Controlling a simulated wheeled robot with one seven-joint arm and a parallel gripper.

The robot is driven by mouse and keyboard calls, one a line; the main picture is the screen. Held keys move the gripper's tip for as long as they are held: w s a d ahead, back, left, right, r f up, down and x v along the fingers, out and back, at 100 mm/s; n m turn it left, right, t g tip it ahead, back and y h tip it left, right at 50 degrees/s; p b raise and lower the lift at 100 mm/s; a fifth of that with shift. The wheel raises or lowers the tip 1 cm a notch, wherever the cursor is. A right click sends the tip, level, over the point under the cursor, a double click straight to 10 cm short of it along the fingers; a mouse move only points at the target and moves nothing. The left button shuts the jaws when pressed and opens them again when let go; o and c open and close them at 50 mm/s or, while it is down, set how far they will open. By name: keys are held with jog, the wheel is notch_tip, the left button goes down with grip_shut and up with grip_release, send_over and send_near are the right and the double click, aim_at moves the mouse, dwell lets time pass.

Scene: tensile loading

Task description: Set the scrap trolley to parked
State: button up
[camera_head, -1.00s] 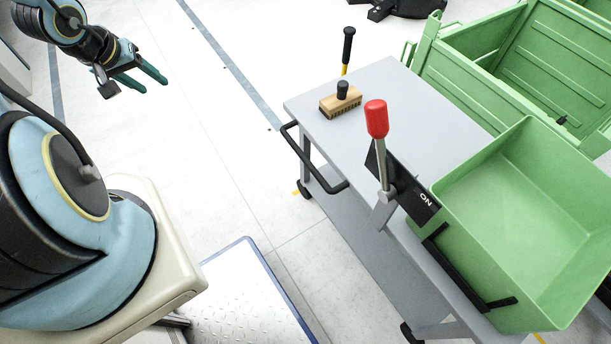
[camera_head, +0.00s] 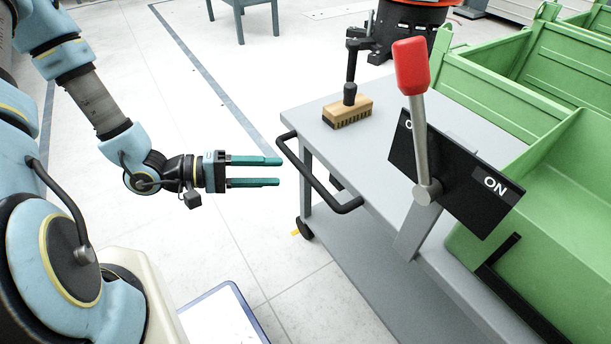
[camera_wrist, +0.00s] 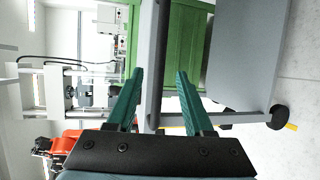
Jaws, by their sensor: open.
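The scrap trolley (camera_head: 385,195) is a grey cart with a black push handle (camera_head: 318,182) at its left end. A lever with a red grip (camera_head: 411,66) and a steel shaft stands nearly upright on its near side, in front of a black plate (camera_head: 470,198). The plate reads "ON" at its right end; the label at its left end is partly hidden. My gripper (camera_head: 281,171) is open and empty, pointing right, just left of the push handle in the head view. In the wrist view the open fingers (camera_wrist: 157,75) have the trolley's grey edge between and beyond them.
A wooden brush (camera_head: 348,112) lies on the trolley top. A green bin (camera_head: 565,215) sits at the trolley's right, with a larger green container (camera_head: 510,75) behind. An orange and black machine (camera_head: 405,25) stands at the back.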

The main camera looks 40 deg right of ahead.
aim_at(301, 172)
jog(key=b+x, duration=0.1)
jog(key=x, duration=0.7)
jog(key=shift+f, duration=0.1)
grip_shut()
dwell(1.2)
